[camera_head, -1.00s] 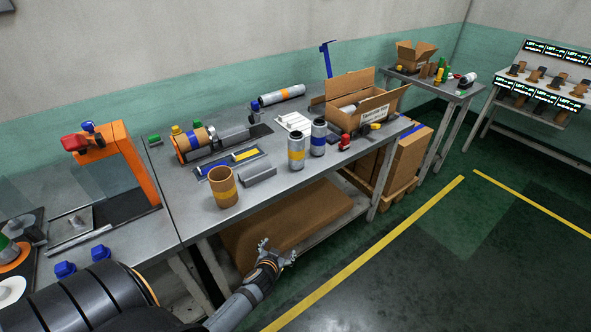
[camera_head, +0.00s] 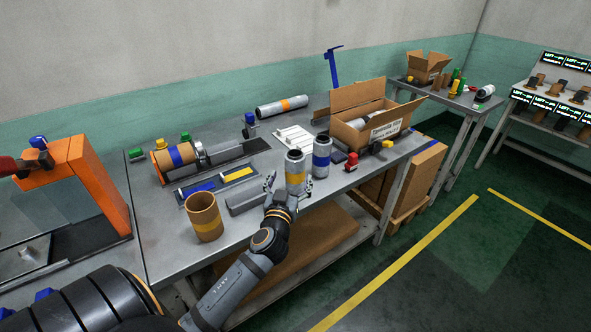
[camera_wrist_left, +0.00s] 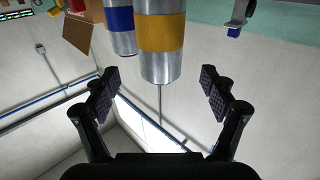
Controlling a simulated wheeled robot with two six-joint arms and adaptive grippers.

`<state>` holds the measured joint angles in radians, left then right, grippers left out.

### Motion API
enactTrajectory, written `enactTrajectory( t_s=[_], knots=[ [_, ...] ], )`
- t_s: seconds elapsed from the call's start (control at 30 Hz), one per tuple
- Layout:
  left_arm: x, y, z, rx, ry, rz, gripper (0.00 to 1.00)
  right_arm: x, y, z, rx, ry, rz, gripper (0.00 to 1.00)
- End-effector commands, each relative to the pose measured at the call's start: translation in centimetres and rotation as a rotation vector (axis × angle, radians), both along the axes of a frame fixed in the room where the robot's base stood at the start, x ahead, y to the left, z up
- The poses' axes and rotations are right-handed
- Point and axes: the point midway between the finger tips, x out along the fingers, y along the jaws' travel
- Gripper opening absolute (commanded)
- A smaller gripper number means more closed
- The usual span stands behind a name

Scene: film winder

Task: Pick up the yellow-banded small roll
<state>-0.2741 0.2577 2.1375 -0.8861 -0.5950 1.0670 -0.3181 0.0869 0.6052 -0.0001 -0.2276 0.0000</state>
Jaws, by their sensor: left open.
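The yellow-banded small roll (camera_head: 295,157) is a silver cylinder standing upright near the table's front edge. It also shows large at the top of the left wrist view (camera_wrist_left: 162,35), where the scene appears upside down. My left gripper (camera_head: 289,187) is open at the front of this roll, its fingers spread to either side and partly covering its lower part. In the wrist view the fingers (camera_wrist_left: 160,84) are apart with nothing clamped between them. Whether a finger touches the roll I cannot tell. My right gripper is out of view.
A blue-banded roll (camera_head: 321,155) stands close on the right. A cardboard box (camera_head: 377,133) stands behind right.

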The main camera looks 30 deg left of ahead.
Motion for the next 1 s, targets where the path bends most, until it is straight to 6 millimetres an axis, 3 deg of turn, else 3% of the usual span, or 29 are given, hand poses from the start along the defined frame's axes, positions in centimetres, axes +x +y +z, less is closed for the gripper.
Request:
enactTrajectory(
  t_s=[0.07,0.13,0.3,0.4,0.6,0.83,1.0],
  knots=[
    [1.0,0.4,0.2,0.0,-0.001,0.0,0.84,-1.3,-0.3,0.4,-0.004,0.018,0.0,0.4],
    [1.4,0.6,0.1,-0.001,0.0,0.0,0.84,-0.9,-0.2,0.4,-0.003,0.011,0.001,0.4],
    [2.0,0.8,0.3,-0.001,-0.001,0.0,0.84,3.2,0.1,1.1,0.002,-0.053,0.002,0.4],
    [3.6,1.5,0.9,0.0,0.0,0.002,0.84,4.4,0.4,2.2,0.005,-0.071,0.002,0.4],
    [6.1,2.6,0.7,-0.001,0.001,0.001,0.84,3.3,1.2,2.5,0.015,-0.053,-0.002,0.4],
    [6.3,2.6,0.5,-0.001,0.001,0.0,0.84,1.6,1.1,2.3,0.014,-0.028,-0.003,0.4],
    [6.3,2.6,0.5,-0.001,0.001,0.0,0.63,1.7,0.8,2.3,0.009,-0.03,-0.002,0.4]
  ],
)
